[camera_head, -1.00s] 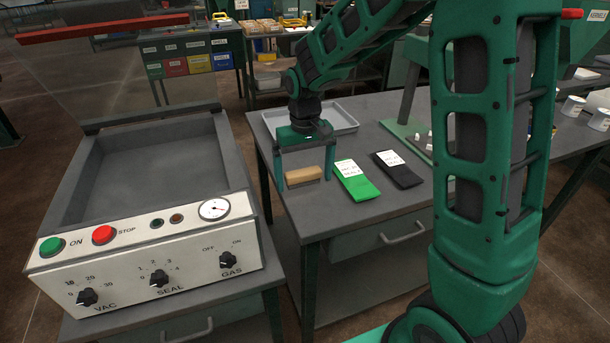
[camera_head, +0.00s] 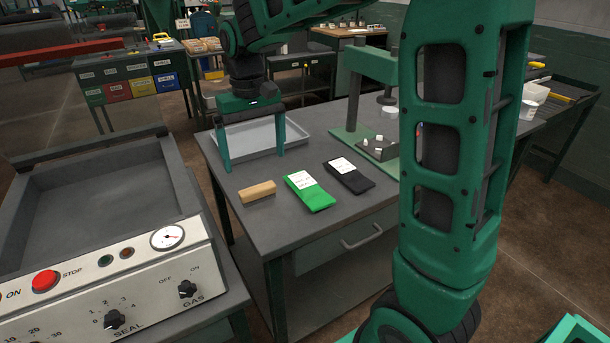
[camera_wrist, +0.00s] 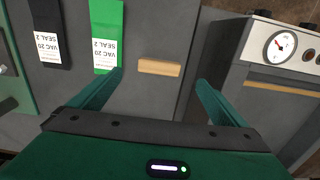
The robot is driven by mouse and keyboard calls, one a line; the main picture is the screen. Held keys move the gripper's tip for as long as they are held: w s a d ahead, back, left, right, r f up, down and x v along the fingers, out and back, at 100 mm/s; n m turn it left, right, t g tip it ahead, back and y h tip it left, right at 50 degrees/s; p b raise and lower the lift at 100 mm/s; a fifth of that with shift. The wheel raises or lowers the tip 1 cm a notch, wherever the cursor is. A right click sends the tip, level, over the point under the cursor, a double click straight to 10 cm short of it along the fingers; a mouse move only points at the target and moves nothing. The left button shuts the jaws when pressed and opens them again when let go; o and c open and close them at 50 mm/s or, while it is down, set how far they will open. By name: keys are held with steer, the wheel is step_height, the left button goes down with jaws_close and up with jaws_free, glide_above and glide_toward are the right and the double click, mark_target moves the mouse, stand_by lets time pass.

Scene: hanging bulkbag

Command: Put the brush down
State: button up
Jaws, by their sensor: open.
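The brush (camera_head: 257,192), a small tan wooden block, lies on the grey table (camera_head: 270,232) near its left edge. It also shows in the wrist view (camera_wrist: 159,68), ahead of and between the fingers. My gripper (camera_head: 254,162) is open and empty above the table, behind the brush and over the near part of the grey tray; it also shows in the wrist view (camera_wrist: 158,78). The fingers are apart from the brush.
A green pouch (camera_head: 309,192) and a black pouch (camera_head: 349,176), both labelled, lie right of the brush. A grey tray (camera_head: 290,124) lies behind. A vacuum sealer (camera_head: 130,262) stands at left. A green press stand (camera_head: 352,130) stands at the back right.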

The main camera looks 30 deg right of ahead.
steer(key=s+d+m, duration=0.3)
steer(key=s+d, duration=0.9)
steer(key=s, duration=0.1)
steer(key=s+d+f+m, duration=0.1)
steer(key=s+d+f, duration=0.1)
steer(key=s, duration=0.7)
steer(key=s+d+f+m, duration=0.2)
steer(key=s+d, duration=0.1)
steer(key=s, duration=0.5)
steer(key=shift+s+d+f, duration=0.3)
steer(key=shift+s+d, duration=0.05)
